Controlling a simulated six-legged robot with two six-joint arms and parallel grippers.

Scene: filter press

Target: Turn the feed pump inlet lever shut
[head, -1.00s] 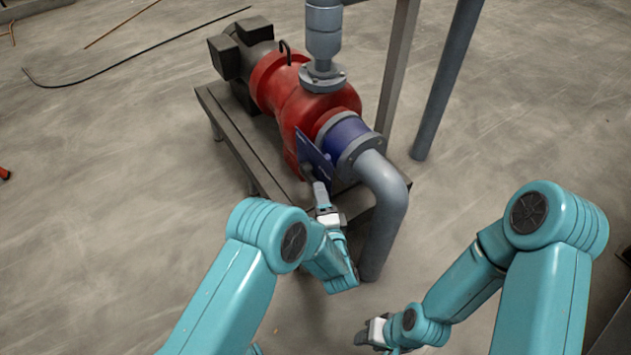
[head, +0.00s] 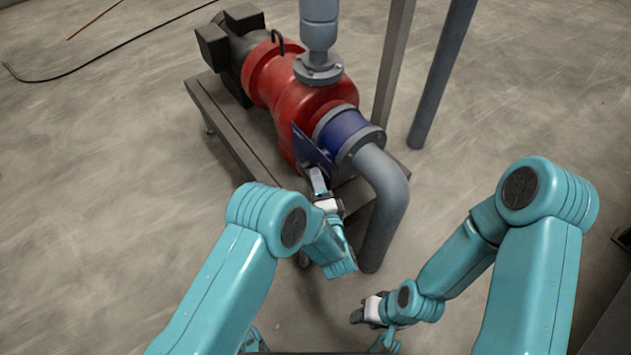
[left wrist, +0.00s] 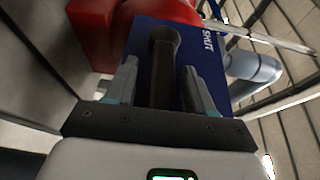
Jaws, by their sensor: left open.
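The feed pump inlet lever (left wrist: 163,65) is a dark bar with a rounded end, seen in the left wrist view against a blue plate (left wrist: 145,30) marked "SHUT". The plate also shows in the head view (head: 309,150), at the blue valve (head: 343,130) on the pump's inlet. My left gripper (left wrist: 163,88) is open, with one finger on each side of the lever and gaps visible. In the head view my left gripper (head: 318,183) is right at the plate and hides the lever. My right gripper (head: 358,315) is low, apart from the pump; its fingers are too small to read.
The red pump (head: 305,100) sits on a grey metal stand (head: 225,125). A grey elbow pipe (head: 383,200) bends down from the valve close to my left gripper. Upright posts (head: 440,75) stand behind.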

